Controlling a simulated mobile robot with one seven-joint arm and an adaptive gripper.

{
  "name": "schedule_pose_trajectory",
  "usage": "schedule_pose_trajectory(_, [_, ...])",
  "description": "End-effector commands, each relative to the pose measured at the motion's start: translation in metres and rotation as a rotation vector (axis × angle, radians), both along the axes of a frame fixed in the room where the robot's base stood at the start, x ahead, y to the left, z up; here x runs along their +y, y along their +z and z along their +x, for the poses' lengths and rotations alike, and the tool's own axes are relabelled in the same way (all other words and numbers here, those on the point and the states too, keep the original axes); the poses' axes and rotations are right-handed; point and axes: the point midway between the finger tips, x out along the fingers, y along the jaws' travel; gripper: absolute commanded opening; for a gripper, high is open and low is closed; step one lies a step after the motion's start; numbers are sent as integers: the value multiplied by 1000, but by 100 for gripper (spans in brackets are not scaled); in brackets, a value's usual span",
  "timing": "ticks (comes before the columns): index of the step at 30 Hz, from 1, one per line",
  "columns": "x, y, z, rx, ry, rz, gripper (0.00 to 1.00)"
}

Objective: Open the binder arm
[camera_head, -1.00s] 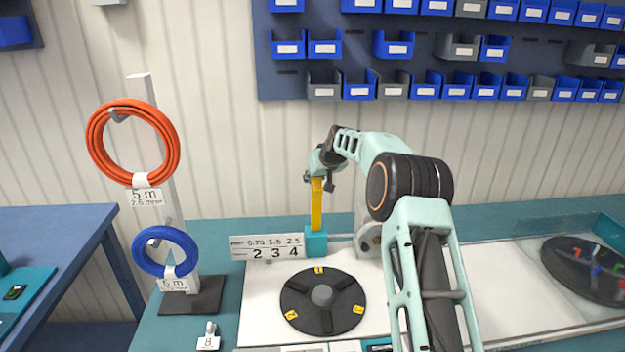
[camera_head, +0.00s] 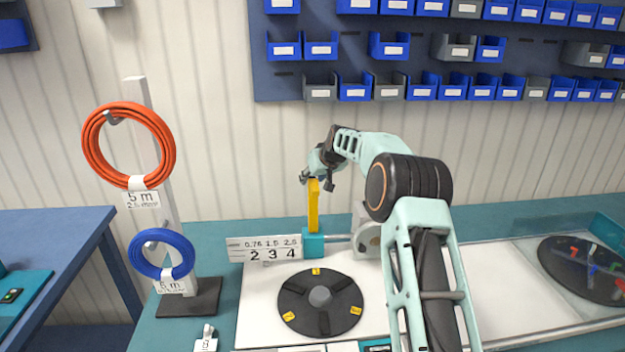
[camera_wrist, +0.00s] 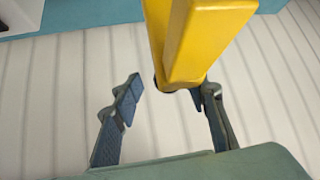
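The yellow binder arm (camera_head: 313,207) stands roughly upright on a teal block (camera_head: 313,243) behind the black reel disc. My gripper (camera_head: 317,183) is at the top end of the binder arm. In the wrist view the binder arm (camera_wrist: 200,45) comes down from the upper edge, with its end near my fingertips. My gripper's fingers (camera_wrist: 168,95) are spread. The right finger is close to or partly behind the binder arm's end, and a clear gap separates the left finger from it. I cannot tell whether the right finger touches it.
A black disc (camera_head: 295,300) with yellow marks lies in front of the block. A number sign (camera_head: 264,249) stands left of the block. A stand at left holds an orange coil (camera_head: 90,150) and a blue coil (camera_head: 137,260). A clear cover and second disc (camera_head: 570,265) are at right.

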Motion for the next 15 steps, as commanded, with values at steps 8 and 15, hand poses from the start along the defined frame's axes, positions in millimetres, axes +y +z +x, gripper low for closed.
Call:
schedule_pose_trajectory(8, [2,2,-4,5,4,3,38])
schedule_pose_trajectory(15, [-4,25,-25,3,3,4,38])
